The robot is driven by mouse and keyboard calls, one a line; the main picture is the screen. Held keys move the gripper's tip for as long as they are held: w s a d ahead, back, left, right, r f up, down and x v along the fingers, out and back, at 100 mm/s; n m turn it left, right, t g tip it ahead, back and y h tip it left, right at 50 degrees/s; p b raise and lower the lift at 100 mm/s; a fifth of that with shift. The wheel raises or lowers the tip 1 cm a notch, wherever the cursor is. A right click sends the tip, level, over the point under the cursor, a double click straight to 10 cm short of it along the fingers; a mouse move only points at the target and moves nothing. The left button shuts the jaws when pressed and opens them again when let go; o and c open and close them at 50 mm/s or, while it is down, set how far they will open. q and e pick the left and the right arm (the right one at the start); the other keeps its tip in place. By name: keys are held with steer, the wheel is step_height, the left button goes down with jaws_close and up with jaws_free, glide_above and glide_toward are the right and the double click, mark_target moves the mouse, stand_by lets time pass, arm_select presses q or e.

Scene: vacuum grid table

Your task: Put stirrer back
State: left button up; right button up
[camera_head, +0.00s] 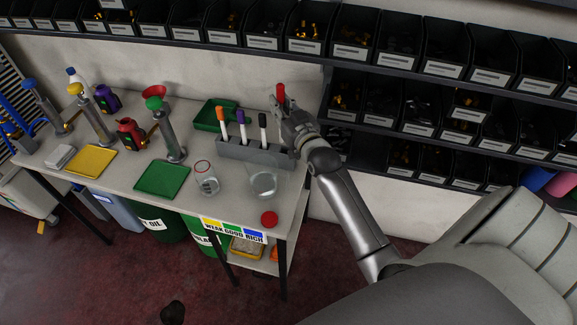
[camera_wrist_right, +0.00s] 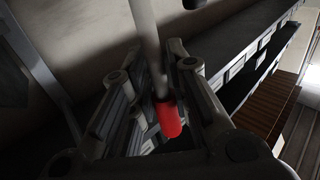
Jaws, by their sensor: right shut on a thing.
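My right gripper (camera_head: 284,112) is shut on the red-capped stirrer (camera_head: 281,92), just above the right end of the grey holder in the head view. In the right wrist view the stirrer's red end (camera_wrist_right: 170,119) and pale rod (camera_wrist_right: 147,40) show between the fingers. The grey holder (camera_head: 250,153) stands on the table with orange-, purple- and black-topped stirrers upright in it. The lower end of the held stirrer is hidden in the head view, so I cannot tell whether it touches the holder.
Two clear beakers stand in front of the holder, one at left (camera_head: 207,180) and one at right (camera_head: 264,182). A red disc (camera_head: 269,219) lies near the table's front right corner. A green tray (camera_head: 210,114) sits behind. Black bins (camera_head: 372,98) line the shelves close to my right arm.

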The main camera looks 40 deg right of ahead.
step_height(320, 180, down, 10)
steer(key=shift+s+d+f, duration=0.15)
steer(key=shift+s+d, duration=0.05)
steer(key=shift+d, duration=0.2)
steer(key=shift+f, duration=0.1)
steer(key=o, duration=0.8)
